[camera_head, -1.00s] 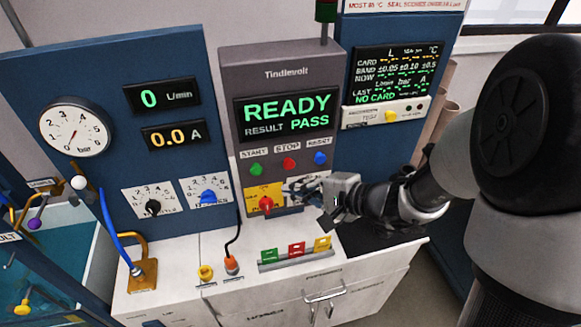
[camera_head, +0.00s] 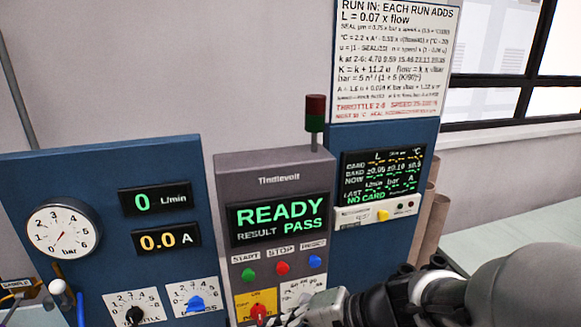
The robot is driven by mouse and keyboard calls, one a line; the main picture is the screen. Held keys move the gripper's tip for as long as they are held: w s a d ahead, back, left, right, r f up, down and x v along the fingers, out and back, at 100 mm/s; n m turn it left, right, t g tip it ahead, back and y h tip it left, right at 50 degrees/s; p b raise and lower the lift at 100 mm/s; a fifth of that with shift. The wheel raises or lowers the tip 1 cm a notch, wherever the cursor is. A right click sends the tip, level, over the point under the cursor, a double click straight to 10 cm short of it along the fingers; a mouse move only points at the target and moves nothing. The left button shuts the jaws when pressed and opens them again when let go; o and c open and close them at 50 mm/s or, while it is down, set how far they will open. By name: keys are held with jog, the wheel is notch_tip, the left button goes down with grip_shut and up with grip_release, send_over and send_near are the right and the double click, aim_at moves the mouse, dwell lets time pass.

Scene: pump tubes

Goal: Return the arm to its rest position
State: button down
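My gripper (camera_head: 297,316) is at the bottom edge of the head view, just right of the red knob (camera_head: 259,313) on its yellow plate. The picture edge cuts off part of the gripper, and I cannot tell whether its fingers are apart or touch the knob. My arm (camera_head: 400,300) reaches in from the lower right. The grey test panel (camera_head: 228,188) behind the gripper has a screen (camera_head: 280,218) reading READY, RESULT PASS. Below it are green, red and blue buttons.
Left of the grey panel is a blue panel (camera_head: 90,180) with a bar gauge (camera_head: 62,232), displays and two dials. Right is another blue panel (camera_head: 385,140) reading NO CARD. A signal tower (camera_head: 315,113) stands on top. A pale surface (camera_head: 505,225) lies at right.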

jog(key=s+d+n+g+h+b, duration=0.1)
jog(key=s+d+n+h, duration=0.4)
jog(key=s, duration=0.5)
jog(key=s+d+t+h, duration=0.1)
jog(key=d+h, duration=0.1)
jog(key=d, duration=0.3)
jog(key=s+d+r+t+h+b, duration=0.1)
jog(key=d+h, duration=0.2)
jog(key=d, duration=0.3)
jog(key=shift+s+d+r, duration=0.15)
jog(key=shift+s+r, duration=0.05)
jog(key=shift+s, duration=0.2)
jog(key=c, duration=2.4)
grip_release()
